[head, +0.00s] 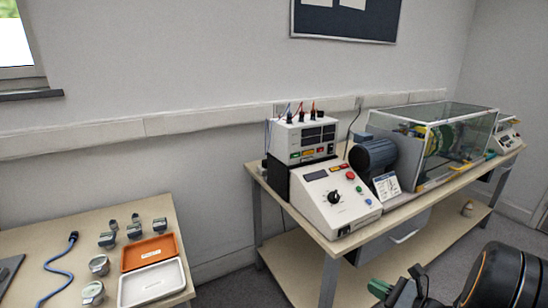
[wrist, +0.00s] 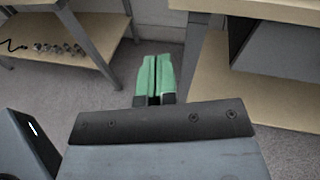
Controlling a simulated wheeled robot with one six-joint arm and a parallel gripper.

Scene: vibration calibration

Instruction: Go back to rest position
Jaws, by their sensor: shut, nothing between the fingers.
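My gripper (head: 381,288) shows at the bottom right of the head view, in front of the workbench. Its green fingers also show in the wrist view (wrist: 154,78), pressed together with nothing between them. They are over the grey floor, apart from both benches. Part of my dark arm shows beside the gripper in the head view.
A workbench (head: 420,212) on the right carries a control console (head: 335,195), a motor (head: 373,156) and a clear enclosure (head: 440,140). A table (head: 50,243) on the left holds an orange tray (head: 150,252), a white tray (head: 152,284), several sensors and a blue cable (head: 58,268). Floor lies between them.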

